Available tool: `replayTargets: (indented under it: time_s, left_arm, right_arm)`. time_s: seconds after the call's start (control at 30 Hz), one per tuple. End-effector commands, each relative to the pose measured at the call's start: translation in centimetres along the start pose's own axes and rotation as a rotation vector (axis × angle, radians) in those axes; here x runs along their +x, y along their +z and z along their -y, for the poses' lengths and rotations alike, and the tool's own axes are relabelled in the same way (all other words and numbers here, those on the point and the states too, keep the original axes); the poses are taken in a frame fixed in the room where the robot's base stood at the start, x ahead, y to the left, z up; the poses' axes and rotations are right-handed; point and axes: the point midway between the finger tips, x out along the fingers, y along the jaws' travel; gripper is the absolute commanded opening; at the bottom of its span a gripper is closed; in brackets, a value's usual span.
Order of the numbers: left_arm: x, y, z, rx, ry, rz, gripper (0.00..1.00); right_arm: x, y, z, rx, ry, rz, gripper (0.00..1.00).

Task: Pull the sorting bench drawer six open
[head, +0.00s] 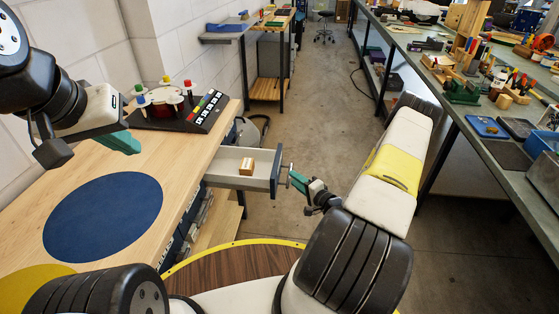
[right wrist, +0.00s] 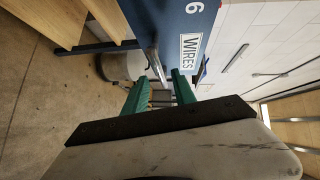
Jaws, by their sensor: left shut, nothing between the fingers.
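Drawer six, with a blue front (right wrist: 185,25) marked "6" and "WIRES", is pulled out of the sorting bench. In the head view, its pale tray (head: 225,170) shows, holding a small tan box (head: 247,166). My right gripper (head: 292,178) is at the drawer's front. In the right wrist view, its green fingers (right wrist: 160,82) stand apart, with the metal handle (right wrist: 153,64) at the gap between their tips; I see no firm grip on it. My left gripper (head: 120,142) is shut and empty above the wooden bench top (head: 187,150).
A blue round mat (head: 103,215) lies on the bench top. A cluttered long table (head: 500,150) runs along the right. The aisle floor (head: 315,100) between is mostly clear.

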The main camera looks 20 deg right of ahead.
Motion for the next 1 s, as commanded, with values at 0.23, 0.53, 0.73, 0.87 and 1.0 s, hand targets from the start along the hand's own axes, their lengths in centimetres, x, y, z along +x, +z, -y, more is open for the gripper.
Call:
replayTargets:
  time_s: [0.23,0.53,0.73,0.87,1.0]
  left_arm:
    - [0.0,0.0,0.0,0.0,0.0,0.0,0.0]
    - [0.0,0.0,0.0,0.0,0.0,0.0,0.0]
    - [0.0,0.0,0.0,0.0,0.0,0.0,0.0]
    - [0.0,0.0,0.0,0.0,0.0,0.0,0.0]
    - [0.0,0.0,0.0,0.0,0.0,0.0,0.0]
  right_arm:
    - [-3.1,-0.1,0.0,-0.001,0.0,-0.001,0.32]
    - [-3.4,0.0,0.0,-0.001,0.0,0.0,0.32]
    - [-3.4,0.0,0.0,-0.002,0.0,0.0,0.32]
    - [-2.9,-0.6,0.7,-0.051,0.03,0.013,0.32]
    - [-1.4,-2.4,2.7,-0.202,0.132,0.046,0.32]
